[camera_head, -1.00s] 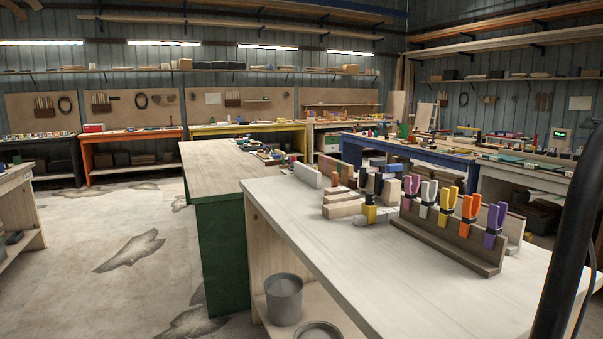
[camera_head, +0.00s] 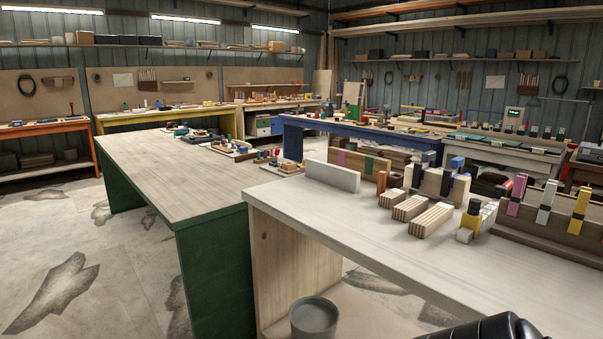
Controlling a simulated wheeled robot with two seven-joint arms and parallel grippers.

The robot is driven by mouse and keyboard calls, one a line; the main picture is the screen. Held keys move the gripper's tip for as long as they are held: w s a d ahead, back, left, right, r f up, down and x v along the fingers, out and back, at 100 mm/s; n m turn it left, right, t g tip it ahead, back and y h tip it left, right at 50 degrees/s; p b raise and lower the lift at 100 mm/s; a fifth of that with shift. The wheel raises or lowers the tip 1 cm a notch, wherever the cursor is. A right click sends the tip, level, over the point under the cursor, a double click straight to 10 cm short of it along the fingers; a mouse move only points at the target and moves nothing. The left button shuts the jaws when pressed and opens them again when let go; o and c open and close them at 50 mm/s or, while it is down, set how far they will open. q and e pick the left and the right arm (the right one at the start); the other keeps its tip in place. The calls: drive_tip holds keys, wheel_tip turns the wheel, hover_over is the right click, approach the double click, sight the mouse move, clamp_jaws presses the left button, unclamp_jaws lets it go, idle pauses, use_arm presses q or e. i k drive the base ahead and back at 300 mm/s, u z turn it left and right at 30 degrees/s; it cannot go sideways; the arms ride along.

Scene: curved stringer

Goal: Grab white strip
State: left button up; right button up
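A pale white strip (camera_head: 332,176) stands on its long edge at the far left corner of the near white-topped bench (camera_head: 330,210). It is the only plainly white strip-like piece that I can make out, and nothing touches it from my side. Neither gripper shows in the view. A black rounded part, likely a piece of my own arm, shows at the bottom right edge; no fingers can be seen on it.
Laminated wood blocks (camera_head: 411,207) and a rack of coloured clamps (camera_head: 547,213) stand right of the strip. A green-sided bench (camera_head: 170,175) adjoins on the left. A grey bucket (camera_head: 314,318) stands below the near bench. The bench's front left top is clear.

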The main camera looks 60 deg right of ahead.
sight(345, 179)
drive_tip(key=z, duration=1.5)
